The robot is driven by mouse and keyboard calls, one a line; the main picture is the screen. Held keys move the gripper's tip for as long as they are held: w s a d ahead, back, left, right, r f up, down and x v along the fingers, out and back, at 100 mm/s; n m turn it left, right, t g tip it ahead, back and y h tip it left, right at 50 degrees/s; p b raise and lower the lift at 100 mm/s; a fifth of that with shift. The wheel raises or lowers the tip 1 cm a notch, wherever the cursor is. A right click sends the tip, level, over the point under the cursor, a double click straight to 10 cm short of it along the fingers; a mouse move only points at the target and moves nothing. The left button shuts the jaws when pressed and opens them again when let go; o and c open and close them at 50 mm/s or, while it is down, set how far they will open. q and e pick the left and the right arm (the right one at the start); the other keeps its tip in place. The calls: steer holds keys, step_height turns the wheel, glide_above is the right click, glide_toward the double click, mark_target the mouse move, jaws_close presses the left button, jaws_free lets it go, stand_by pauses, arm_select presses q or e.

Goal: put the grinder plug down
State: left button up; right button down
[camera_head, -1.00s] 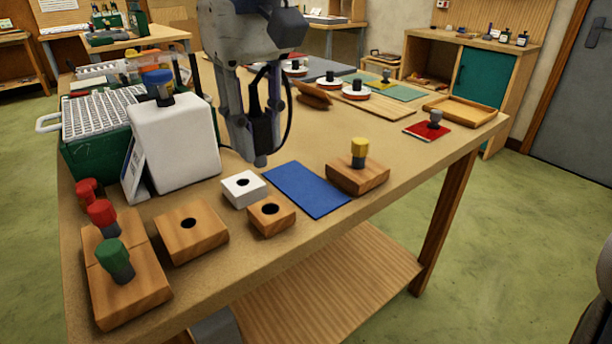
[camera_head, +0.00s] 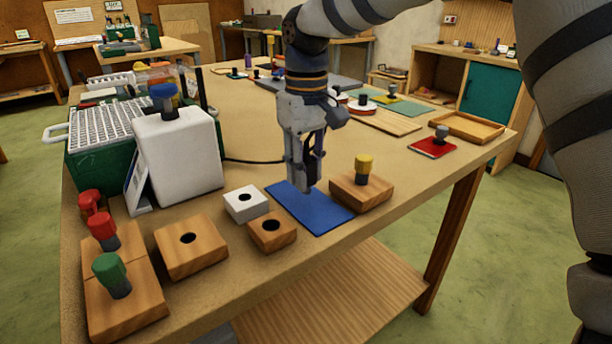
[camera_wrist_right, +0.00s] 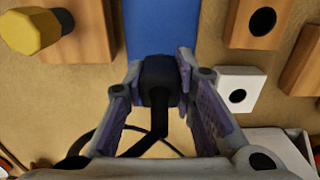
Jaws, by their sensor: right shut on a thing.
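My right gripper (camera_head: 306,178) points down over the near table, above the far part of the blue mat (camera_head: 323,216). It is shut on the black grinder plug (camera_wrist_right: 159,72), which shows between the fingers in the wrist view. A black cable (camera_wrist_right: 158,118) runs back from the plug. In the head view the cable (camera_head: 252,161) trails over the table toward the white box, and the plug is largely hidden by the fingers. The blue mat also shows ahead of the plug in the wrist view (camera_wrist_right: 162,25). I cannot tell whether the plug touches the mat. My left gripper is not in view.
A wooden block with a yellow-topped peg (camera_head: 363,180) stands right of the mat. A white holed block (camera_head: 243,210) and a wooden holed block (camera_head: 271,238) stand left of it. A white box with a blue knob (camera_head: 180,155) stands farther left. The mat's near part is clear.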

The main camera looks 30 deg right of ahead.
mark_target(306, 161)
steer(key=shift+f, duration=0.8)
steer(key=shift+f, duration=0.15)
steer(key=c, duration=1.3)
jaws_free()
steer(key=shift+c, duration=0.2)
step_height(306, 161, up, 12)
steer(key=shift+r, duration=0.2)
